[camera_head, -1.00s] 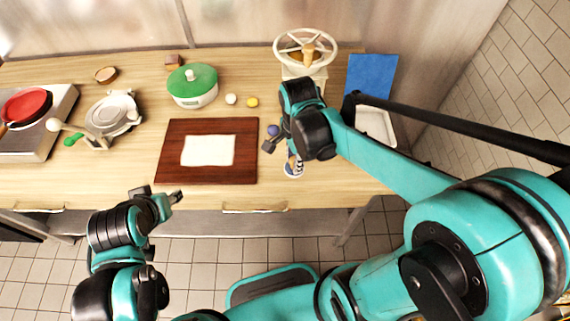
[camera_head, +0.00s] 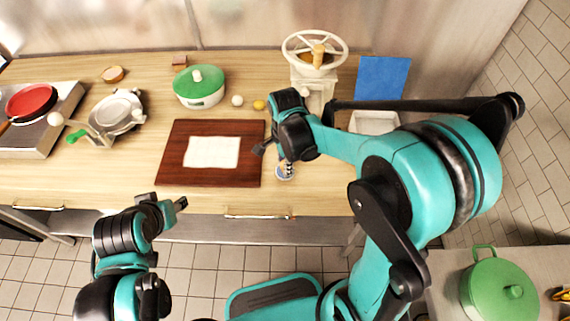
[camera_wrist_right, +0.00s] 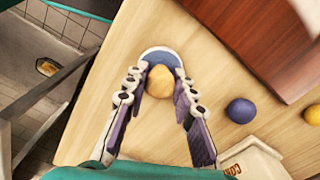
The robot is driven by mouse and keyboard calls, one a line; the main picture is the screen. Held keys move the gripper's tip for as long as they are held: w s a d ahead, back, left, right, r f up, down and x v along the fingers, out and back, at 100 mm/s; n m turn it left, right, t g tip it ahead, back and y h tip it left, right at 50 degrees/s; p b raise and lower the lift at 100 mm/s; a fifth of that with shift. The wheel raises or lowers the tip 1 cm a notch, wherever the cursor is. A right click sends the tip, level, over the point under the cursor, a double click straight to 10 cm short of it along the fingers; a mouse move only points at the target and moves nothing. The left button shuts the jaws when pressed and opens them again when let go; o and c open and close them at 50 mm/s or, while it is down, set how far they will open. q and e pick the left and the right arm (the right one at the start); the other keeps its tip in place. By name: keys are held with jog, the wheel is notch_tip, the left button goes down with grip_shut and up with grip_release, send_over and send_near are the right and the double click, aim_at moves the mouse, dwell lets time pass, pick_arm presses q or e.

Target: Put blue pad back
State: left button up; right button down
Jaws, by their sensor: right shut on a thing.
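A flat blue rectangular pad (camera_head: 382,77) lies at the back right of the counter, apart from both grippers. My right gripper (camera_head: 271,154) is right of the dark red board, near the counter's front edge. It is shut on a small tool with a pale rounded knob (camera_wrist_right: 160,81) and a round blue-and-white base (camera_head: 285,172). In the right wrist view the fingers flank the knob, and the base (camera_wrist_right: 158,53) shows beyond it. I cannot tell whether the base touches the counter. My left gripper (camera_head: 167,203) looks open and empty, in front of the counter.
The dark red board (camera_head: 190,180) carries a white sheet (camera_head: 213,152). A green-lidded pot (camera_head: 199,88), a white ball (camera_head: 237,101) and a yellow ball (camera_head: 259,105) stand behind it. A wheeled press (camera_head: 315,60) and white tray (camera_head: 374,122) are right. A blue ball (camera_wrist_right: 241,111) is near my right gripper.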

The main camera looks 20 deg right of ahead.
jog(key=shift+f, duration=0.15)
jog(key=c, duration=1.3)
grip_release()
jog(key=shift+o, duration=0.2)
jog(key=shift+r, duration=0.3)
notch_tip(320, 180, up, 11)
jog(key=p, duration=0.4)
jog(key=s+d+r+n+t, duration=0.1)
jog(key=s+d+n+t, duration=0.1)
jog(key=s+n, duration=0.3)
jog(key=s+d+r+n+t, duration=0.1)
jog(key=s+n+t, duration=0.4)
jog(key=n, duration=0.6)
jog(key=shift+s+d+r+n, duration=0.15)
jog(key=shift+d+r+n, duration=0.2)
jog(key=shift+d, duration=0.5)
